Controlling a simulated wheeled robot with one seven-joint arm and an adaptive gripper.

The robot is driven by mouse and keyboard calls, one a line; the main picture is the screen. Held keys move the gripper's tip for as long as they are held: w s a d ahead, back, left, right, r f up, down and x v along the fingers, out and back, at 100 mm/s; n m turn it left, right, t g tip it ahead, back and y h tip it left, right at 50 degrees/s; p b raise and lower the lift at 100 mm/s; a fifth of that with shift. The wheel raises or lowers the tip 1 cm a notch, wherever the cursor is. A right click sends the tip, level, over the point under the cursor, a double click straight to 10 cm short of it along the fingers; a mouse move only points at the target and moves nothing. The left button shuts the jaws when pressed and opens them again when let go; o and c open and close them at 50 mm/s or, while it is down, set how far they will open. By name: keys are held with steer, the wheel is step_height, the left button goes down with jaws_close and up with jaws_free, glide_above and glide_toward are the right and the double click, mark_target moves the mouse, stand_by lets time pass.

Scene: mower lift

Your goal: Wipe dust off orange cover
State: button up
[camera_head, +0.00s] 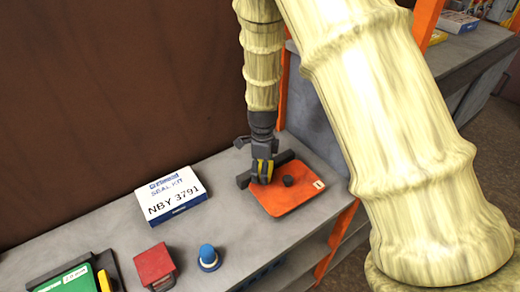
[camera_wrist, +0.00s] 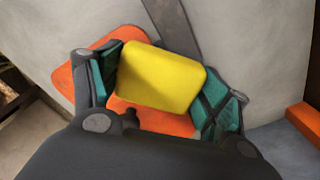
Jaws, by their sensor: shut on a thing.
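The orange cover (camera_head: 288,202) lies flat on the grey bench, with a dark round knob on it and a small white label at its right corner. My gripper (camera_head: 262,171) points down over the cover's upper left part. It is shut on a yellow block (camera_wrist: 162,78), probably a sponge, which sits between the two teal-padded fingers in the wrist view. The orange cover also shows below and beside the block (camera_wrist: 150,120). Whether the block touches the cover is hidden. I cannot make out dust on the cover.
A white seal kit box (camera_head: 172,196) stands to the left. A red block (camera_head: 154,266), a blue knob (camera_head: 208,257) and a green case (camera_head: 68,282) are nearer the front left. Orange posts (camera_head: 338,240) edge the bench at right.

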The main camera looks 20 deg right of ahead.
steer(key=r+p, duration=0.1)
steer(key=r, duration=0.1)
steer(key=s+r, duration=0.1)
steer(key=shift+d+r+p, duration=0.1)
steer(key=shift+r+p, duration=0.55)
steer(key=shift+r, duration=0.05)
steer(key=shift+w+r, duration=0.35)
steer(key=shift+r, duration=0.1)
steer(key=shift+s+r+p, duration=0.25)
steer(key=shift+r+p, duration=0.15)
steer(key=shift+r, duration=0.45)
steer(key=shift+w+f, duration=0.1)
